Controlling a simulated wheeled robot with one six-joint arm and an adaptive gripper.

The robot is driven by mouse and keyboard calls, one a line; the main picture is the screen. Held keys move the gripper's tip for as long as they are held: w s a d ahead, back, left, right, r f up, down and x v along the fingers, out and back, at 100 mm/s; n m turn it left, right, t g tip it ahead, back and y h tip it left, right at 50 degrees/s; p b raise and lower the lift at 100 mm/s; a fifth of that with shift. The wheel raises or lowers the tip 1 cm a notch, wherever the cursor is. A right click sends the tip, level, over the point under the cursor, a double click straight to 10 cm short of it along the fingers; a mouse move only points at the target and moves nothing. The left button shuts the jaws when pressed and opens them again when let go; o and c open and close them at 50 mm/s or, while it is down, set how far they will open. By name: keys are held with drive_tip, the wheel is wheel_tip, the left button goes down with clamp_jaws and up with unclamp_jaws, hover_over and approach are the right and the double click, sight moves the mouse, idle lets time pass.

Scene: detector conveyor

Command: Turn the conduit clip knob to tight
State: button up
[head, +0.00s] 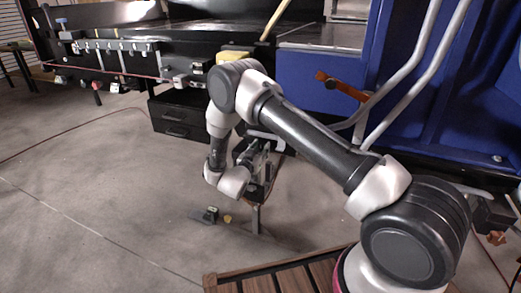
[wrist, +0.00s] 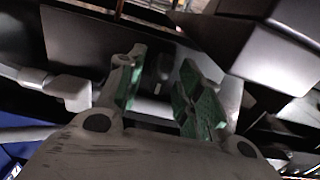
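My gripper (wrist: 160,82) is open in the wrist view, with green-padded fingers apart on either side of a gap. A small dark upright part (wrist: 163,66) shows beyond the gap; I cannot tell whether it is the conduit clip knob. Nothing is clearly held. In the head view my arm bends down over the floor, and my gripper end (head: 258,160) is small and partly hidden by my own links. I cannot make out the conduit clip or its knob for certain in either view.
A black bench (head: 120,58) with a row of fittings stands behind on the left. Black drawers (head: 178,130) stand below it. A blue panel (head: 335,105) with pale bent tubes fills the right. A slatted wooden platform (head: 285,275) is in front. The left floor is mostly clear.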

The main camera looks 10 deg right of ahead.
clamp_jaws()
drive_tip(key=shift+m, duration=0.3)
drive_tip(key=m, duration=0.3)
drive_tip(key=shift+d+m, duration=0.1)
drive_tip(key=shift+m, duration=0.2)
drive_tip(key=m, duration=0.4)
drive_tip(key=shift+s+f+m, duration=0.1)
drive_tip(key=shift+m, duration=0.2)
drive_tip(key=m, duration=0.4)
drive_tip(key=shift+d, duration=0.1)
drive_tip(key=shift+f+m, duration=0.15)
drive_tip(key=shift+m, duration=2.35)
